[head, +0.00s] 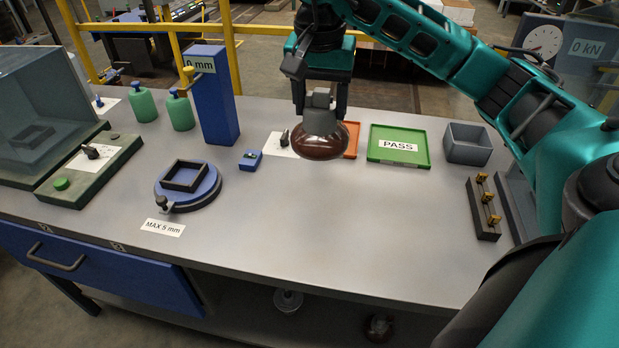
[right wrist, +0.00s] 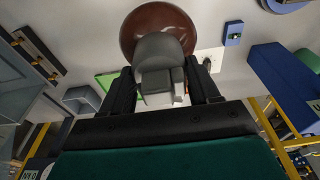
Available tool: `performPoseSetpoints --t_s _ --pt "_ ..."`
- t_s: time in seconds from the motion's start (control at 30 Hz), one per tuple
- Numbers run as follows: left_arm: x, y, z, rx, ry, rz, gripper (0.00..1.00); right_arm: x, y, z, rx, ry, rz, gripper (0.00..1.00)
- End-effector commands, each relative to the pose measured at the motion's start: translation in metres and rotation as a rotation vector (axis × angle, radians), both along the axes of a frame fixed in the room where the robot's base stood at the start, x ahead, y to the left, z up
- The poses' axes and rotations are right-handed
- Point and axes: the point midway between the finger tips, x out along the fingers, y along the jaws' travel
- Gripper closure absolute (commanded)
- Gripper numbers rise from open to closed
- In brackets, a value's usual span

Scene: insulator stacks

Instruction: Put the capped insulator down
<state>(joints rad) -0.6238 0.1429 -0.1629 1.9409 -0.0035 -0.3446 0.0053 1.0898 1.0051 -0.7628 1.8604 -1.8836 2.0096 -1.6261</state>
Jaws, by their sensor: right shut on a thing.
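The capped insulator (head: 321,140) is a glossy brown disc with a grey metal cap on top. My right gripper (head: 319,108) is shut on its grey cap and holds it upright, apparently above the table's middle. In the right wrist view, the brown disc (right wrist: 158,28) and grey cap (right wrist: 160,60) show between the two black fingers (right wrist: 160,85). A green tray marked PASS (head: 399,158) lies to the right, and an orange tray (head: 351,140) is partly hidden behind the insulator. My left gripper is not in view.
A round blue turntable with a square black frame (head: 188,186) stands at left, beside a tall blue post (head: 212,100). A grey bin (head: 467,144) and a dark rack with brass fittings (head: 483,209) stand at right. The table's front middle (head: 330,230) is clear.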

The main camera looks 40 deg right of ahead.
Motion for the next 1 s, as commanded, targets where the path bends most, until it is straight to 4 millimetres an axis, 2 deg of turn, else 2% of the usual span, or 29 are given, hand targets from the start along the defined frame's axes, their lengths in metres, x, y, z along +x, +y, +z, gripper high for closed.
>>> performPoseSetpoints --t_s 0.03,0.13,0.4,0.77,1.0 --pt "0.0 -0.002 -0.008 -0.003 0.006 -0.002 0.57 0.0 0.001 -0.015 0.003 -0.001 0.001 1.0" --pt "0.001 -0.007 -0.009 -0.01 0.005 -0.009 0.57 0.0 0.001 -0.038 0.001 0.0 0.003 1.0" --pt "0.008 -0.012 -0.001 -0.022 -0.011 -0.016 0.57 0.0 0.0 -0.09 0.0 -0.003 0.002 1.0" --pt "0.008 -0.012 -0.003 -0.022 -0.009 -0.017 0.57 0.001 0.0 -0.115 0.0 -0.006 0.003 1.0" --pt "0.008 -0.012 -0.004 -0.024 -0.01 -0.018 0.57 0.001 0.0 -0.146 0.001 -0.005 0.004 1.0"
